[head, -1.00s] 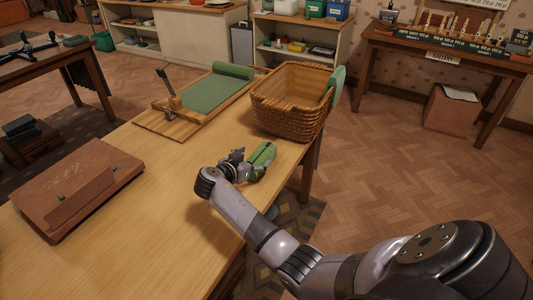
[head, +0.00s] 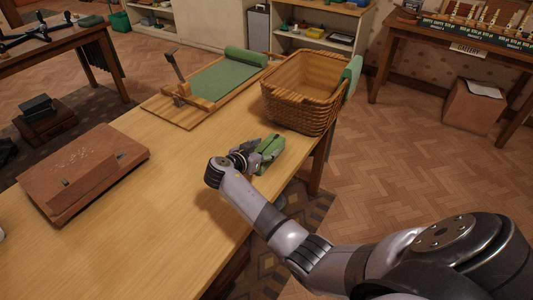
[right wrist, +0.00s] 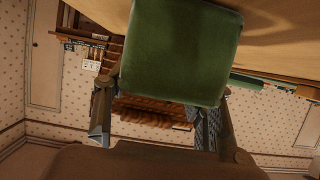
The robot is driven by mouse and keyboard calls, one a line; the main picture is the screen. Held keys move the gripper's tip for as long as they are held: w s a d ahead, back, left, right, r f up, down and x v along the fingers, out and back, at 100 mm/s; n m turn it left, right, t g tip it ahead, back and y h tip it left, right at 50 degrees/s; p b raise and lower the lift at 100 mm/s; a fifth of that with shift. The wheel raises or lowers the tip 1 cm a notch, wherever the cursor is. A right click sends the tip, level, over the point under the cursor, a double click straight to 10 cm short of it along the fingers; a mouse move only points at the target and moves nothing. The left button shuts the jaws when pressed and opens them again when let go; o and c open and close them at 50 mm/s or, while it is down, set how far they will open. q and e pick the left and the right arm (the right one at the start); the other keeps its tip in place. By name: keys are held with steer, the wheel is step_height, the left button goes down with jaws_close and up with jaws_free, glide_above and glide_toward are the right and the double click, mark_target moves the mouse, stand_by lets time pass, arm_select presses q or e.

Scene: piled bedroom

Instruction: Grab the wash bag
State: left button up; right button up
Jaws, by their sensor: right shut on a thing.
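The wash bag looks like a small green block-shaped pouch (head: 271,148) near the right edge of the wooden table (head: 140,215), in front of the wicker basket. My right gripper (head: 262,154) is shut on it, with its fingers at the bag's sides. In the right wrist view the green bag (right wrist: 180,50) fills the upper middle, between the two fingers (right wrist: 160,115). I cannot tell whether the bag still touches the tabletop. My left gripper is not in view.
A wicker basket (head: 299,104) with a green cloth over its rim stands just behind the bag. A board with a green mat (head: 222,80) lies left of it. A brown leather case (head: 85,170) lies at the left. The table's middle is clear.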

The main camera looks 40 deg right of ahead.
steer(key=c, duration=0.7)
steer(key=shift+o, duration=0.2)
steer(key=shift+r, duration=0.1)
